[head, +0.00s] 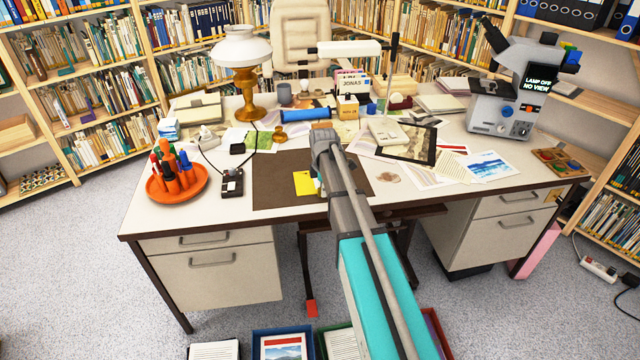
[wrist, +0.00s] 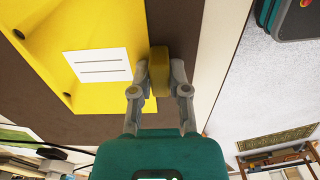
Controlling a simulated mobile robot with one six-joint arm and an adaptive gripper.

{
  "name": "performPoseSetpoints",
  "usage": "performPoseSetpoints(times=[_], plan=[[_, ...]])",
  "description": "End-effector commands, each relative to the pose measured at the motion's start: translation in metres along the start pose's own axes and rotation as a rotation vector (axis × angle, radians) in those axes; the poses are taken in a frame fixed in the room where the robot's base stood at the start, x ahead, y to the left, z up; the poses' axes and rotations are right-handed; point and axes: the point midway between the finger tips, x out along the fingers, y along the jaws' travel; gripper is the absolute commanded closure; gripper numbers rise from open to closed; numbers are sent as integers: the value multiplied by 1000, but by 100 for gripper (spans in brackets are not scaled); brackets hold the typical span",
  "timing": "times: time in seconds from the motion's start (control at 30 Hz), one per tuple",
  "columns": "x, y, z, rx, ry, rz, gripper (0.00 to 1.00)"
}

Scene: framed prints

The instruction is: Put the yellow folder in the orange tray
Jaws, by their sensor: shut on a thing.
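The yellow folder (head: 304,184) lies on or just above the dark desk mat, partly hidden behind my arm in the head view. In the wrist view the yellow folder (wrist: 105,25) is large, with a white lined label. My gripper (wrist: 159,80) is shut on a thick ochre tab at the folder's right edge. In the head view my fingers are hidden behind my arm. I cannot pick out an orange tray for certain. A round orange dish (head: 152,190) with pen cups stands at the desk's left. Boxes with coloured rims stand on the floor in front.
The dark mat (head: 275,197) has bare room left of the folder. A black device (head: 232,183), a lamp (head: 243,75), a blue roll (head: 306,115) and a framed print (head: 412,144) surround it. A blue-rimmed box (head: 262,333) on the floor holds a picture.

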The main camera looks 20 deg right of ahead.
Motion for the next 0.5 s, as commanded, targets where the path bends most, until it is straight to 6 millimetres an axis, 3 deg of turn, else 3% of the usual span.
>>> performPoseSetpoints(times=[0.5], plan=[[-6, 0, 0, 0, 0, 0, 100]])
